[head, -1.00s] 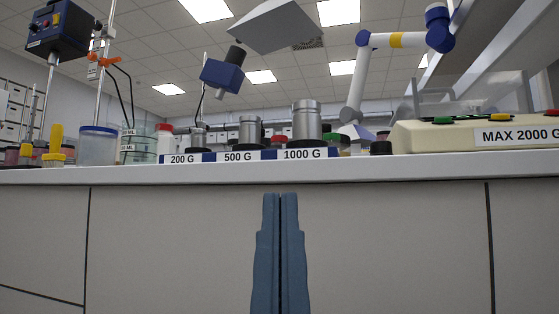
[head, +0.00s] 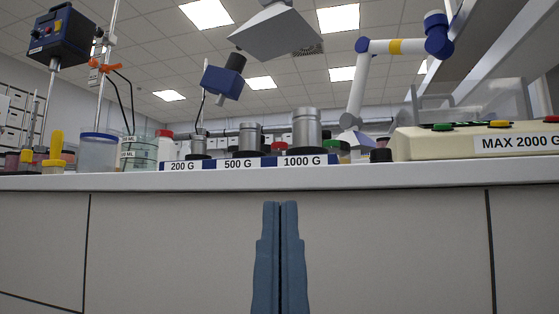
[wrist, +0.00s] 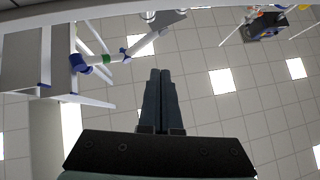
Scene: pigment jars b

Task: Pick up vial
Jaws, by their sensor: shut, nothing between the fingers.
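My gripper (head: 281,206) is shut and empty, its two blue-grey fingers pressed together and pointing up. In the head view it shows in front of the cabinet face, below the bench top's front edge. In the wrist view my gripper (wrist: 160,75) points toward the ceiling, with nothing between the fingers. I cannot single out a vial for certain. Small lidded containers stand on the bench: a green-lidded one (head: 337,147) partly hidden behind the weights, and a black-capped one (head: 381,155) to its right.
The white bench top (head: 400,172) is seen edge-on. Space before the cabinet (head: 180,240) looks clear.

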